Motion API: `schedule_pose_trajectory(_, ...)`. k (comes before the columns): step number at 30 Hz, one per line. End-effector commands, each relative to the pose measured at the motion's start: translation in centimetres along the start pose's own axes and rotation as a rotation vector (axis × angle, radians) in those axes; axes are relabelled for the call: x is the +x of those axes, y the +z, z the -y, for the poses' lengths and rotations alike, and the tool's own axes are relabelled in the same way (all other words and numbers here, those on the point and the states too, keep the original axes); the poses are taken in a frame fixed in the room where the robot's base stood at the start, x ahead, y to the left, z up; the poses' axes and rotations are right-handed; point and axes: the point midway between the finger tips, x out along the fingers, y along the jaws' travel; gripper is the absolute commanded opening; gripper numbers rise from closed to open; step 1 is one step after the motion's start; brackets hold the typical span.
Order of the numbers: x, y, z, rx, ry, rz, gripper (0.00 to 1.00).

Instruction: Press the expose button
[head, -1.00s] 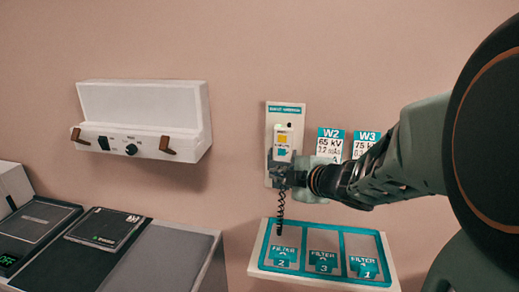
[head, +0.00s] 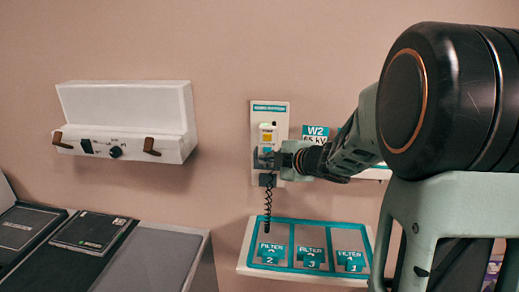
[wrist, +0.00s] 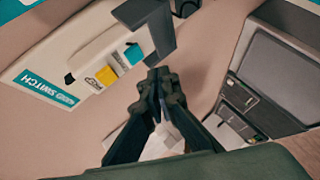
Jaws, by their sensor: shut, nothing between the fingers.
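A white hand switch (head: 266,128) hangs on a wall plate (head: 284,112) with a teal label. It has a yellow button (head: 267,138) and, below it, a teal one that my gripper partly covers. I cannot read which is expose. My gripper (wrist: 159,74) is shut and empty, its tips close beside the teal button; I cannot tell whether they touch. In the head view my gripper (head: 272,159) overlaps the switch's lower end.
A dark bracket (wrist: 148,28) stands close beyond my fingertips. A coiled cord (head: 267,205) hangs below the switch. A filter tray (head: 290,275) with several filters is beneath. A white wall box (head: 128,110) and a counter (head: 172,258) are left. A W2 card (head: 315,133) is partly hidden.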

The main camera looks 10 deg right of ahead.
Motion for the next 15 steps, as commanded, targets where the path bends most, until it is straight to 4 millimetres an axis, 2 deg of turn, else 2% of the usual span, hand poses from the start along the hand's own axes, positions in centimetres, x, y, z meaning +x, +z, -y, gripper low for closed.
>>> schedule_pose_trajectory(6,1.06,0.75,-0.84,0.000,0.000,0.000,0.00)
schedule_pose_trajectory(15,1.23,0.89,-0.90,-0.001,0.000,0.000,0.00)
